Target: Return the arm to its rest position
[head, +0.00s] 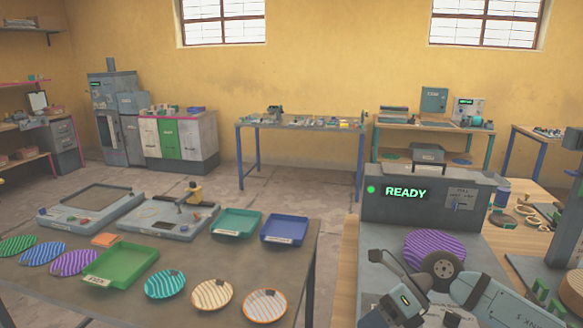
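Grey arm parts of mine (500,298) come in from the bottom right, low in front of the press (440,209), whose screen reads READY with a green light. A dark round wheel-like part (443,265) shows among them and overlaps a purple striped plate (428,243) lying at the press. I cannot make out the fingertips of my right gripper, or whether it is open or holds anything. My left arm and gripper are not in view.
A table at left carries several striped plates (165,285), a green tray (121,265), a teal tray (237,223), a blue tray (285,229) and two grey fixtures (91,205). Tape rolls (503,220) lie right of the press. Floor is clear behind the table.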

